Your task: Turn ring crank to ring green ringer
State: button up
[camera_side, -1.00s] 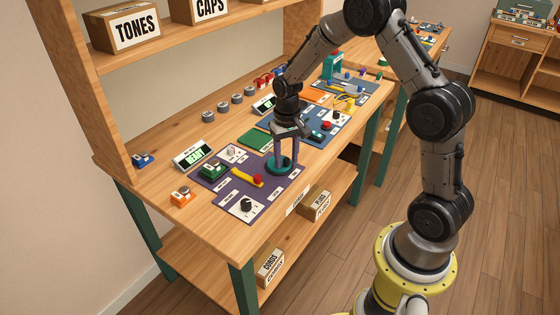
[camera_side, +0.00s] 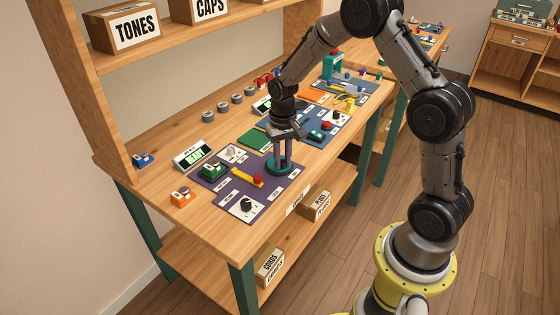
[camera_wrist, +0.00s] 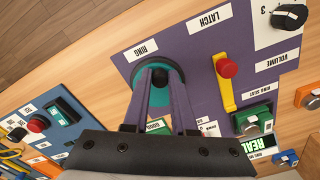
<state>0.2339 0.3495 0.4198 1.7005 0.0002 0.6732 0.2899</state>
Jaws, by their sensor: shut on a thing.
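The ring crank (camera_side: 268,169) is a teal disc on the purple board, beside the RING label in the wrist view. My gripper (camera_wrist: 158,73) points down over the crank and is shut on its dark central part, with a finger on either side. In the side view, my gripper (camera_side: 284,160) reaches the disc from above. The fingers partly hide the crank's grip. The green ringer (camera_side: 212,171) sits on the same board, left of the crank in the side view. It also shows in the wrist view (camera_wrist: 254,117), by the RING SEAT label.
A yellow latch lever with a red knob (camera_side: 257,180) lies close to the crank. A black volume knob (camera_side: 246,204) is at the board's near corner. A display (camera_side: 193,154) reads READY. An orange ringer (camera_side: 182,196) stands left of the board. Blue boards lie to the right.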

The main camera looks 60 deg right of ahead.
aim_at(271, 163)
jog(key=shift+w+a, duration=0.15)
jog(key=shift+w, duration=0.05)
jog(key=shift+w+a, duration=0.4)
jog(key=shift+w, duration=0.9)
jog(key=shift+w+d, duration=0.1)
jog(key=shift+w+d, duration=0.3)
jog(key=shift+w, duration=0.15)
jog(key=o, duration=0.7)
jog(key=shift+s, duration=0.1)
